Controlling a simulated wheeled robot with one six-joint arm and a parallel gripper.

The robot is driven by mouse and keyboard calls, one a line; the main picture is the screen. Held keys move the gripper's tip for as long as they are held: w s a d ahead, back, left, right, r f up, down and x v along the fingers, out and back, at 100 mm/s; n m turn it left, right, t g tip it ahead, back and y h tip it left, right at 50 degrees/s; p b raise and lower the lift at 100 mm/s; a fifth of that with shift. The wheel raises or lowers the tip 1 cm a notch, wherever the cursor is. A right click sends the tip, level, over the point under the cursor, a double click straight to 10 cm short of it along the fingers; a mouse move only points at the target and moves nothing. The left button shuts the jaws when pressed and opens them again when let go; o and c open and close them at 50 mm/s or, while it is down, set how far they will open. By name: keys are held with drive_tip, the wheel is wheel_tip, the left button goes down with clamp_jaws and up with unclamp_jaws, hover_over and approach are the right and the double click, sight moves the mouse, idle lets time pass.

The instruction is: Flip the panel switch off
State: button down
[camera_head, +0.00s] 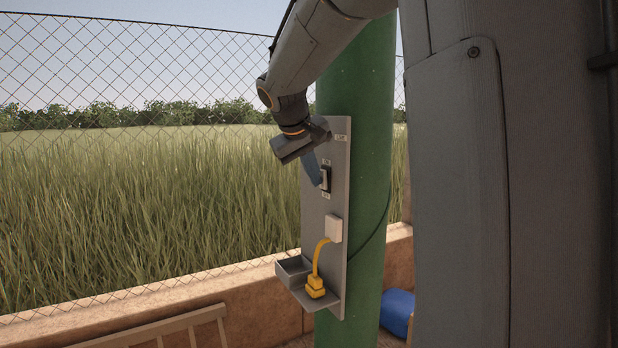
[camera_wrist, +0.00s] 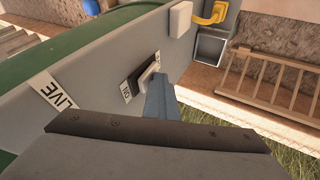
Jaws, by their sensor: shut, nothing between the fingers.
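The panel switch (camera_head: 325,178) is a small black plate with a light rocker on an upright grey panel (camera_head: 312,220). It also shows in the wrist view (camera_wrist: 143,78), with small white labels at its ends. My gripper (camera_head: 318,180) is shut and empty, its blue-grey fingers together. In the wrist view the fingertips (camera_wrist: 160,80) are right beside the switch's light rocker; I cannot tell whether they touch it. The fingers hide part of the switch. I cannot tell which way the switch is set.
The panel is fixed to a green post (camera_head: 355,100). Below the switch are a white box (camera_head: 333,228), a yellow cable and plug (camera_head: 316,287) and a small grey tray (camera_head: 292,265). A "LIVE" label (camera_wrist: 59,95) is on the panel. A wire fence stands behind a low wall.

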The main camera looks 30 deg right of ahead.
drive_tip(key=shift+r+p, duration=0.55)
drive_tip(key=shift+r, duration=0.4)
drive_tip(key=a+f+b+v, duration=0.1)
drive_tip(key=a+b+v, duration=0.1)
drive_tip(key=v, duration=1)
drive_tip(key=shift+w+a+b, duration=0.25)
drive_tip(key=shift+b, duration=0.45)
